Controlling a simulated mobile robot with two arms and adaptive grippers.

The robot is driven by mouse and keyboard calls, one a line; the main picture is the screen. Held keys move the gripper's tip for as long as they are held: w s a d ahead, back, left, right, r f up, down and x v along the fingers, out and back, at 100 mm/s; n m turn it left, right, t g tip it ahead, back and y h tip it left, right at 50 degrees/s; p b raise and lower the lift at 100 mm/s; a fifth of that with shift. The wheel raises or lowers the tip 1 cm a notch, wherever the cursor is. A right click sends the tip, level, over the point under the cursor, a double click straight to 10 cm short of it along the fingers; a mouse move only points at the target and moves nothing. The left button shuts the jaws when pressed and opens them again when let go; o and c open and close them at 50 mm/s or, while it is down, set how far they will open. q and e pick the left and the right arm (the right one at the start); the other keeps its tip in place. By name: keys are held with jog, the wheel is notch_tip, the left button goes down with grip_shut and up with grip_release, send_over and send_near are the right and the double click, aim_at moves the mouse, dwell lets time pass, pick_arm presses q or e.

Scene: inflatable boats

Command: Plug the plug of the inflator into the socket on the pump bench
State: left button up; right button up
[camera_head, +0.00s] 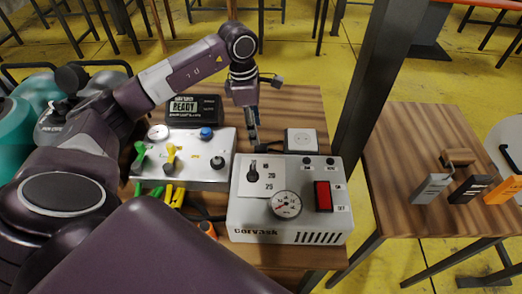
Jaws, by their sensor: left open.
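The inflator (243,219) is a light grey box with a dial gauge, a black knob and a red switch, on the wooden pump bench (292,103). A white box with a small round detail, which looks like the socket (301,140), sits behind the inflator. My left gripper (254,140) points down just left of the white box, behind the inflator's back edge. It is open; its fingers are small and dark here. I cannot make out the plug; it may be hidden behind the inflator or at the fingers. My right gripper is not in view.
A grey valve panel (218,174) with yellow and green handles stands left of the inflator. A black display reading READY (194,110) is behind it. A dark post (362,85) rises right of the bench. A second table (410,150) holds small blocks.

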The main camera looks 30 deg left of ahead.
aim_at(261, 146)
pick_arm(q)
notch_tip(261, 146, down, 2)
jog(key=shift+w+d+f, duration=0.1)
jog(key=shift+d, duration=0.05)
jog(key=shift+f, duration=0.2)
jog(key=shift+p, duration=0.3)
jog(key=shift+d+f, duration=0.15)
jog(key=shift+f, duration=0.25)
jog(key=f, duration=0.1)
jog(key=f+p, duration=0.1)
jog(key=f, duration=0.1)
jog(key=shift+w+d+f+p, duration=0.3)
jog(key=shift+w+p, duration=0.05)
jog(key=shift+f, duration=0.4)
jog(key=c, duration=1.1)
